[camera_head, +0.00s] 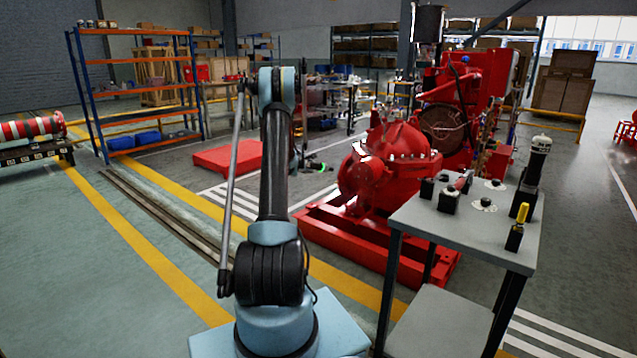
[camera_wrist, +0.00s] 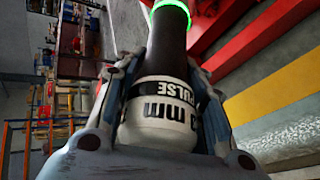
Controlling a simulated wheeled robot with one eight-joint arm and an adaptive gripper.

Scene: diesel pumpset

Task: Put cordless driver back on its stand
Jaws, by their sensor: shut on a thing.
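My gripper (camera_wrist: 166,78) is shut on a dark cylindrical tool (camera_wrist: 167,40), which looks like the cordless driver. It has a white end with black lettering that reads "mm" and "PULSE", and a glowing green ring at its far end. The fingers lie along both sides of it. In the head view my arm hides the gripper; a small green glow (camera_head: 322,168) shows just right of the arm. A grey bench (camera_head: 462,229) at right carries several black holders, including one (camera_head: 426,188) at its left. I cannot tell which is the driver's stand.
On the bench a tall black-and-white tool (camera_head: 538,160) stands upright at the right. A yellow-handled tool (camera_head: 520,222) stands near the right front corner. Flat white pads (camera_head: 483,204) lie between. The red pumpset (camera_head: 385,160) stands behind the bench; open floor lies at left.

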